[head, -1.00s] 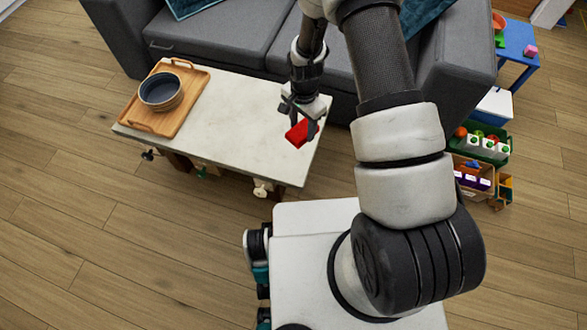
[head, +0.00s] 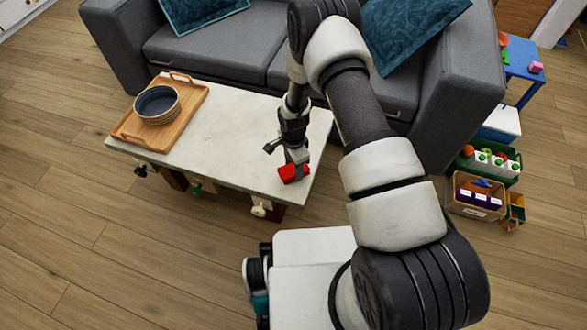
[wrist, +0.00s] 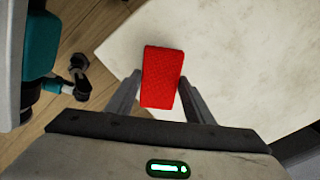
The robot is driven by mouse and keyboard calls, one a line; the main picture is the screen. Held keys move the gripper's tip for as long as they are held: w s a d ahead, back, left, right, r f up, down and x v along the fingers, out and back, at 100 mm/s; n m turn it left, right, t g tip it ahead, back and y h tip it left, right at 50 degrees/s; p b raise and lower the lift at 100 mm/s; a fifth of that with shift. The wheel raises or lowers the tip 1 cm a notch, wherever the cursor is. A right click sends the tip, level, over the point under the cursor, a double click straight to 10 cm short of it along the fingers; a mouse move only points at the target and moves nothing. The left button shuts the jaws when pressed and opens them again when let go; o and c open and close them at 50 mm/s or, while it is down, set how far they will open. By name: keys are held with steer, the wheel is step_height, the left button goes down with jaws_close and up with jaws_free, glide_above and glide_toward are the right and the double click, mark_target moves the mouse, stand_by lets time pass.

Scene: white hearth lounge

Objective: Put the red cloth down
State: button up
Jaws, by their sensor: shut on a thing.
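The red cloth (head: 292,173) is a small folded rectangular block at the right end of the low white-topped table (head: 240,130). My gripper (head: 294,162) points down with its fingers on either side of the cloth. In the wrist view the cloth (wrist: 162,77) lies between the two fingers of my gripper (wrist: 161,85), over the pale tabletop (wrist: 240,60) near its edge. The gripper is shut on the cloth. The cloth is at or just above the surface; I cannot tell if it touches.
A wooden tray (head: 190,112) with stacked dark-blue bowls (head: 157,102) stands at the table's left end. The middle of the tabletop is clear. A grey sofa (head: 205,45) stands behind the table. Toy bins (head: 478,197) are on the floor at the right.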

steer(key=shift+f, duration=0.3)
steer(key=shift+f, duration=0.15)
steer(key=shift+f, duration=0.15)
steer(key=o, duration=1.2)
steer(key=shift+r, duration=0.2)
